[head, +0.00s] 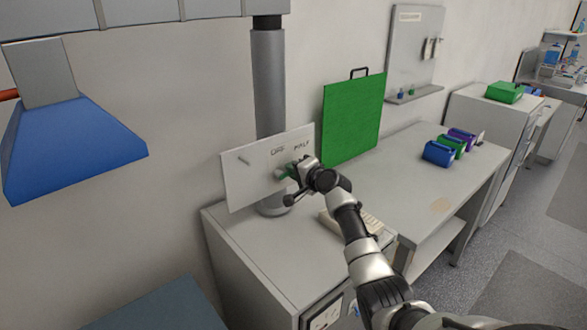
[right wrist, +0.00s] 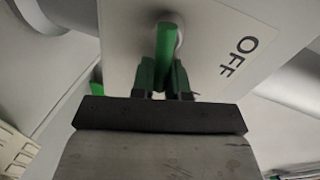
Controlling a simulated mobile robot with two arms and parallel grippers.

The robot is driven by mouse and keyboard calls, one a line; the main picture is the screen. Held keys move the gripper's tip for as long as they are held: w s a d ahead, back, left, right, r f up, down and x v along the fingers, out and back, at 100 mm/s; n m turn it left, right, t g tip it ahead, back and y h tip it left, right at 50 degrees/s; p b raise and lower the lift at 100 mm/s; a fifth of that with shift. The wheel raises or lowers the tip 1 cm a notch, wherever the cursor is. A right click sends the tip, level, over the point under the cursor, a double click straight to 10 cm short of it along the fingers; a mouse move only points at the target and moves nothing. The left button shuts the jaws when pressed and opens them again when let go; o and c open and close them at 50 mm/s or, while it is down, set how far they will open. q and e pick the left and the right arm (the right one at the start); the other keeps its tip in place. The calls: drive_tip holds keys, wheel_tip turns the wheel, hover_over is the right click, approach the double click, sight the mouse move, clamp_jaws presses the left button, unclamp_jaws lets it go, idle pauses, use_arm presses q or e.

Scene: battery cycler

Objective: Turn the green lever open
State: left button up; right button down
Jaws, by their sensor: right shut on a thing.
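The green lever (head: 281,173) sits on a white panel (head: 241,186) with printed labels, one of which reads OFF. My right gripper (head: 295,171) is at the lever, in front of the panel. In the right wrist view the lever (right wrist: 167,40) reaches from a round pale hub on the panel down between my fingers (right wrist: 164,78). The right gripper is shut on the lever. Its fingers and dark body partly hide the lever in the head view. My left gripper is not in view.
The panel stands by a grey post (head: 269,85) above a grey cabinet (head: 250,250). Blue, green and purple bins (head: 438,153) stand on the bench. A blue hood (head: 75,150) hangs at left.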

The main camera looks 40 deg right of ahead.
drive_tip(key=shift+f+m, duration=0.35)
drive_tip(key=shift+m, duration=0.45)
drive_tip(key=shift+y, duration=0.3)
drive_tip(key=c, duration=1.2)
unclamp_jaws()
drive_tip(key=shift+f, duration=0.1)
drive_tip(key=shift+o, duration=0.2)
drive_tip(key=shift+s, duration=0.1)
drive_tip(key=a+b+v, duration=0.1)
drive_tip(key=v, duration=0.9)
drive_tip(key=shift+s+d, duration=0.3)
drive_tip(key=shift+d, duration=0.2)
